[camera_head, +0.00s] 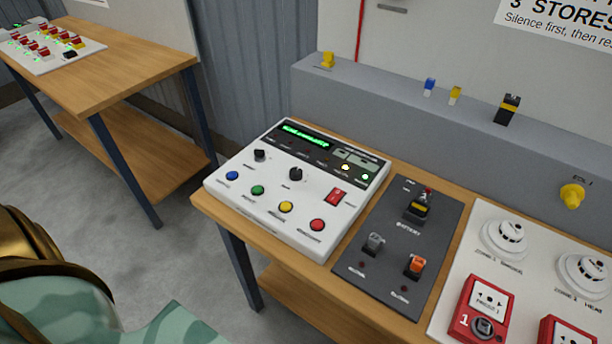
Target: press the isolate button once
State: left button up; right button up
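A white control panel (262,172) lies on the wooden bench in the middle of the view. Its front row has a blue button (232,175), a green button (257,190), a yellow button (286,207) and a red button (317,225). The labels under them are too small to read, so I cannot tell which is the isolate button. Above are two black knobs (295,174), a red rocker switch (336,195) and a lit green display (304,135). A yellow and a green lamp glow at the right. Neither gripper is in view.
Right of the panel is a dark plate (382,216) with connectors and a switch. Beyond it, a white board (467,243) carries detectors and red call points (482,308). A grey ledge (400,115) runs behind. Another table (120,60) stands at the left.

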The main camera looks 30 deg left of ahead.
aim_at(285, 205)
jog(key=u, duration=1.15)
